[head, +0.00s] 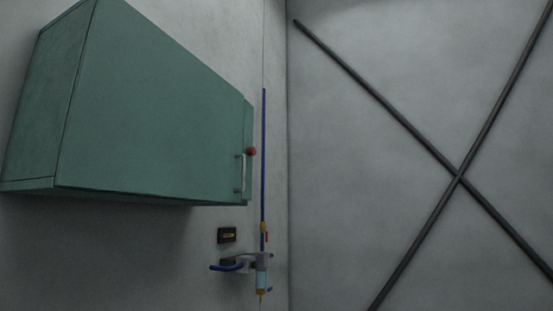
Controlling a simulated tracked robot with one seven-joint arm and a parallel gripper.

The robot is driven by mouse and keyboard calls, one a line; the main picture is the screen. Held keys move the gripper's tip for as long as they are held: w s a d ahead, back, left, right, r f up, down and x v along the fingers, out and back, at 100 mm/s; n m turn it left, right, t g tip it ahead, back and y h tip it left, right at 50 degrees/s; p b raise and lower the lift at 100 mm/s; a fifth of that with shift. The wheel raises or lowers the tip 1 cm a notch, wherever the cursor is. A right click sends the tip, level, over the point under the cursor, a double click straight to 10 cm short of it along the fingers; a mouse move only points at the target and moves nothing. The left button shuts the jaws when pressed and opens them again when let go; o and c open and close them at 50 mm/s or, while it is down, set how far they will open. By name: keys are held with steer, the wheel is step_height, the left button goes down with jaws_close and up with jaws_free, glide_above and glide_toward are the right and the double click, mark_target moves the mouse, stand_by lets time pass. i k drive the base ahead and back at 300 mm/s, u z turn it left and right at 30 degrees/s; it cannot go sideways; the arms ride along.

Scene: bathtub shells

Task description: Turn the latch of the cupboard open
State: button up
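A green cupboard (150,115) hangs on the left wall, high in the head view. Its wide front is closed. A small red round knob (251,152) sits near the right edge of the front; it looks like the latch, but its exact shape is too small to tell. A grey metal handle (240,173) stands upright just below and left of the knob. My gripper is not in the head view, so nothing shows touching the cupboard.
Below the cupboard, a wall-mounted device with a light blue cylinder (262,278) and a blue hose (222,268) sticks out. A thin blue pipe (264,160) runs up beside the cupboard. A small dark box (227,235) is on the wall. Crossed dark bars (459,176) span the right wall.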

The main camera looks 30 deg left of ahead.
mark_target(251, 151)
steer(key=u, duration=0.4)
steer(key=i, duration=1.05)
steer(key=u, duration=0.85)
steer(key=i, duration=0.45)
steer(key=u, duration=0.25)
steer(key=k, duration=0.95)
steer(key=u, duration=0.2)
steer(key=i, duration=0.95)
steer(key=z, duration=0.1)
